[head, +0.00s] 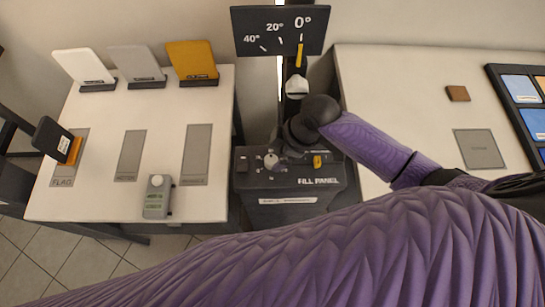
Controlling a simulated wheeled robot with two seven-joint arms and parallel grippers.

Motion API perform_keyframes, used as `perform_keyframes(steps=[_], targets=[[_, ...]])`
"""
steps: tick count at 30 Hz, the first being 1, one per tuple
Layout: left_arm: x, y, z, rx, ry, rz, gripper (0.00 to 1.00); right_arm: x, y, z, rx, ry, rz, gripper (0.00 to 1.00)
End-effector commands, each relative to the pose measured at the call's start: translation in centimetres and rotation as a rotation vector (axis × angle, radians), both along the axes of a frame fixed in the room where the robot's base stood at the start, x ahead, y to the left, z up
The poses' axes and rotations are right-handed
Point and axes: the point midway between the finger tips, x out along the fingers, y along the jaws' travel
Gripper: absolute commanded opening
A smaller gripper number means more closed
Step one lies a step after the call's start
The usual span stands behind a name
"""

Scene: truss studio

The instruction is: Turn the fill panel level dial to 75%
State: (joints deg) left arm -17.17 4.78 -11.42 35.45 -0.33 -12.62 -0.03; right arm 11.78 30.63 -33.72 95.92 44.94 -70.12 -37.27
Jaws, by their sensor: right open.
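The fill panel (326,183) is a dark box with a sloped top in the middle of the head view. A pale round knob (271,160), which looks like the level dial, sits on the left of its top face. Its marks are too small to read. My right gripper (289,150) is open, pointing down over the back of the panel, just right of and behind the knob. The dark wrist hides most of its fingers, and I cannot tell whether they touch anything. My left gripper is not in view.
A yellow switch (318,161) sits on the panel's right. Behind stands a dark angle board (280,31) with its yellow pointer near 0°. The left table (100,200) holds upright cards and a grey handset (158,197). The right table (385,85) holds a brown block (458,93).

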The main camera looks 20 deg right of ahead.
Motion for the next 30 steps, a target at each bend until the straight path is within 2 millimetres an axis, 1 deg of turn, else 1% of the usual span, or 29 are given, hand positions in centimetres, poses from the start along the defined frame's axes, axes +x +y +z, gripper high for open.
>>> perform_keyframes(steps=[1, 3, 6, 9, 15, 16, 17, 18, 20, 21, 26, 27, 30], targets=[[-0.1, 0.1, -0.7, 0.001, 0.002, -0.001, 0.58, 0.2, 0.5, -1.4, 0.003, 0.002, -0.002, 0.84], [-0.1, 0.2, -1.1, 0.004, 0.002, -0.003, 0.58, 0.4, 0.9, -2.6, 0.001, 0.000, -0.002, 0.84], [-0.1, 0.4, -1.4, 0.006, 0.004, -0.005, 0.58, 0.6, 1.3, -3.6, 0.001, 0.000, -0.002, 0.84], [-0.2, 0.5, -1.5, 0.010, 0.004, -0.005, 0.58, 0.7, 1.5, -4.0, 0.000, -0.002, -0.001, 0.84], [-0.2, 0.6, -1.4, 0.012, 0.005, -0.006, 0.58, 0.7, 1.5, -3.9, 0.000, -0.002, -0.001, 0.84], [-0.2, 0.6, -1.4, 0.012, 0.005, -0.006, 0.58, 0.7, 1.5, -3.9, 0.000, -0.002, -0.002, 0.80], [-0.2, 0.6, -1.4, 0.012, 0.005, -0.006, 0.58, 0.7, 1.5, -3.9, 0.000, -0.002, -0.002, 0.73], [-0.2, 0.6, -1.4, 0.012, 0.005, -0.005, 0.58, 0.7, 1.5, -3.9, 0.000, -0.002, -0.002, 0.65], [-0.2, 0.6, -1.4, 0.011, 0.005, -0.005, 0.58, 0.7, 1.5, -3.9, 0.000, -0.002, -0.002, 0.52], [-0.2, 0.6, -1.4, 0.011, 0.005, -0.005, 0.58, 0.7, 1.5, -3.9, 0.000, -0.002, -0.002, 0.44], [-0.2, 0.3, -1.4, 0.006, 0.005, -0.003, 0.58, 0.6, 1.5, -3.9, 0.000, -0.002, -0.002, 0.10], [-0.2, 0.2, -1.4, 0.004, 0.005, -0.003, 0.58, 0.6, 1.5, -3.9, 0.000, -0.002, -0.002, 0.01], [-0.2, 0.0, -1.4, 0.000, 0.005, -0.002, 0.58, 0.6, 1.5, -3.9, 0.000, -0.001, -0.003, 0.00]])
